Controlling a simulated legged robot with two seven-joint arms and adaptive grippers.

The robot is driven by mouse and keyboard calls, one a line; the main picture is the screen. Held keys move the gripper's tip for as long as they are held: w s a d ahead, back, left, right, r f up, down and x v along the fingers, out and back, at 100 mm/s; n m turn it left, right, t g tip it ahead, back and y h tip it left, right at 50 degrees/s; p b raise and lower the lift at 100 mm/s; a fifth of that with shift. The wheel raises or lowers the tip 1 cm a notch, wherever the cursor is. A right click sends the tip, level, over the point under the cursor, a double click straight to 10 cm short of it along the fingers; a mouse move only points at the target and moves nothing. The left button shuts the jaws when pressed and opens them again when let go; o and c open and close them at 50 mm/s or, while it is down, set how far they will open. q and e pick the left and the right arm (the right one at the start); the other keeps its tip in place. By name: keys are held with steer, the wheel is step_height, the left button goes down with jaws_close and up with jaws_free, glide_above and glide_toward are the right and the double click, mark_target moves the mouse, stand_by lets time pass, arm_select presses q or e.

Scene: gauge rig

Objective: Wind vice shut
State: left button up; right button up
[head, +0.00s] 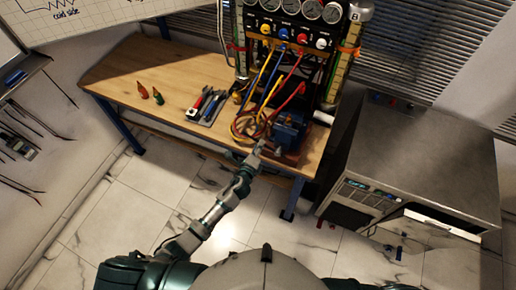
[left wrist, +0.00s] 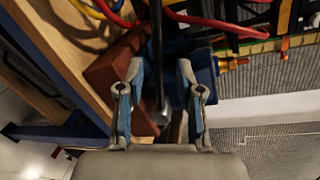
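The blue vice (head: 288,132) stands on a reddish-brown base at the front right edge of the wooden bench. Its blue body (left wrist: 205,72) also shows in the left wrist view, partly hidden behind my fingers. My left gripper (head: 257,152) is at the vice's front. In the left wrist view my left gripper (left wrist: 158,90) has its two fingers spread apart. A dark metal bar (left wrist: 157,55) with a rounded grey end runs between them, with visible gaps on both sides. I cannot tell how wide the vice jaws stand. My right gripper is not in view.
Red, yellow and blue hoses (head: 262,100) loop down from the gauge panel (head: 290,25) close beside the vice. A grey cabinet (head: 415,160) stands at right.

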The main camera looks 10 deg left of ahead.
arm_select(q)
steer(key=shift+s+a, duration=0.1)
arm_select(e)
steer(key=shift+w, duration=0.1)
